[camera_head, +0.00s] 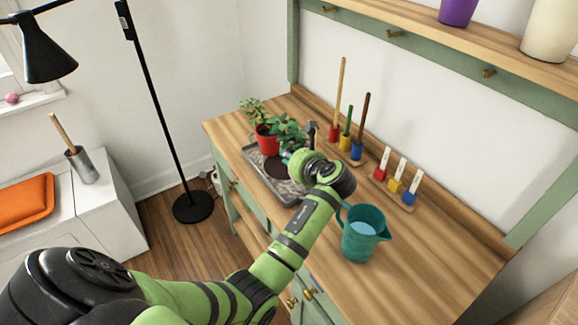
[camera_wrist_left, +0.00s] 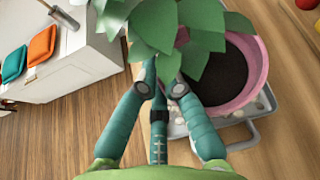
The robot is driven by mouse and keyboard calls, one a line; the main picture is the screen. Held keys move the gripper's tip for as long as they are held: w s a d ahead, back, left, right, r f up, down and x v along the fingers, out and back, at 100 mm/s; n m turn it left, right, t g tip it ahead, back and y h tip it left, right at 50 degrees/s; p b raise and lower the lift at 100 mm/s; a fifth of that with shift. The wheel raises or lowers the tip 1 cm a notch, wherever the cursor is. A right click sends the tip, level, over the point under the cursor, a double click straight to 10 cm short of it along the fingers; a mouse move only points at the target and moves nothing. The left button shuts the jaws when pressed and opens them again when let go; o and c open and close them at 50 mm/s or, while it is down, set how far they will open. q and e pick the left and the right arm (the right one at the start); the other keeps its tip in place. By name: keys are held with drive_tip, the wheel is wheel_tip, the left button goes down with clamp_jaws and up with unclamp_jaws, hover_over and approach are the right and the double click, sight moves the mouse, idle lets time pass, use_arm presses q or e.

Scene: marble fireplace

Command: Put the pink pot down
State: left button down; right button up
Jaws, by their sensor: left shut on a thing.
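The pink pot (camera_wrist_left: 262,75), with dark soil inside, is at the right of the left wrist view. Green leaves (camera_wrist_left: 170,25) hang over its left side. My left gripper (camera_wrist_left: 161,88) is shut at the pot's left rim; leaves partly cover the contact. In the head view my left gripper (camera_head: 288,157) reaches over the stone-filled tray (camera_head: 288,192), and the pink pot cannot be made out clearly. The tray also shows beneath the pot in the left wrist view (camera_wrist_left: 240,143). Whether the pot touches it is unclear. My right gripper is out of view.
A red pot (camera_head: 266,142) with a plant stands at the tray's back. A teal jug (camera_head: 362,243) stands near my arm. The right wooden top is clear.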

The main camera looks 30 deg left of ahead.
use_arm(q)
drive_tip(key=shift+f, duration=1.55)
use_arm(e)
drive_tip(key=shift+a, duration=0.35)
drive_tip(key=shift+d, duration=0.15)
use_arm(q)
drive_tip(key=c, duration=1.4)
unclamp_jaws()
drive_tip(key=shift+f, duration=0.15)
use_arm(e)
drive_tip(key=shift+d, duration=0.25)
